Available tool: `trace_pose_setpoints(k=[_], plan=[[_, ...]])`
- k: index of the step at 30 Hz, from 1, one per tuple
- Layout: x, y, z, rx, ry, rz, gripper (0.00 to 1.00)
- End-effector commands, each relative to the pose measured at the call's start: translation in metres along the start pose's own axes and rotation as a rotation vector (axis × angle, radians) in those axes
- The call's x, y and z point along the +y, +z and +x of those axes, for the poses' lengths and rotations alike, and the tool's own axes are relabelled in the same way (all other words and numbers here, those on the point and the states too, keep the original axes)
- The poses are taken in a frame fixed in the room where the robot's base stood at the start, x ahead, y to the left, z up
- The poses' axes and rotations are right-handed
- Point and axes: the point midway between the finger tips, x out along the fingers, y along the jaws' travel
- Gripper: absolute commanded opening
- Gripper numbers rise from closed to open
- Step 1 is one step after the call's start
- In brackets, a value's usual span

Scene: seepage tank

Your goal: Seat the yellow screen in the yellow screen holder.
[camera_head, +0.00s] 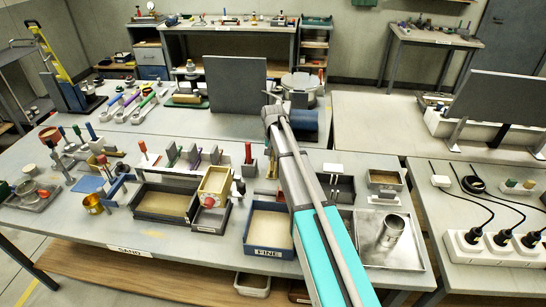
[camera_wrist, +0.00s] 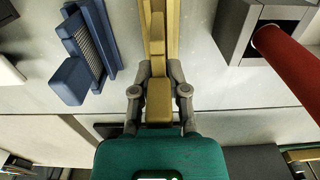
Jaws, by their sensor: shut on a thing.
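In the wrist view my gripper (camera_wrist: 159,92) is shut on a yellow piece (camera_wrist: 158,104), which I take to be the yellow screen. A block end lies between the fingers, and a narrower yellow part runs up from it to the top edge. A wider tan-yellow strip (camera_wrist: 174,28) shows behind it; I cannot tell whether this is part of the screen or the yellow screen holder, nor whether they touch. In the head view I cannot make out my gripper or the held piece; my arm crosses the middle of the bench.
In the wrist view a blue slotted piece (camera_wrist: 88,48) is left of the held piece, and a red cylinder (camera_wrist: 290,58) with a grey block (camera_wrist: 237,35) is right. In the head view trays, including one marked FINE (camera_head: 268,252), and a metal cup (camera_head: 390,231) crowd the bench.

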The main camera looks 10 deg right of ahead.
Motion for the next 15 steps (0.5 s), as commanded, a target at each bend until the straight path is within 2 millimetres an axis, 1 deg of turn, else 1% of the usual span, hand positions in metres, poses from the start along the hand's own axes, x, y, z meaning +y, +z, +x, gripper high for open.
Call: trace_pose_setpoints(k=[15], plan=[[0.0000,0.0000,0.0081,0.000,0.000,0.000,0.00]])
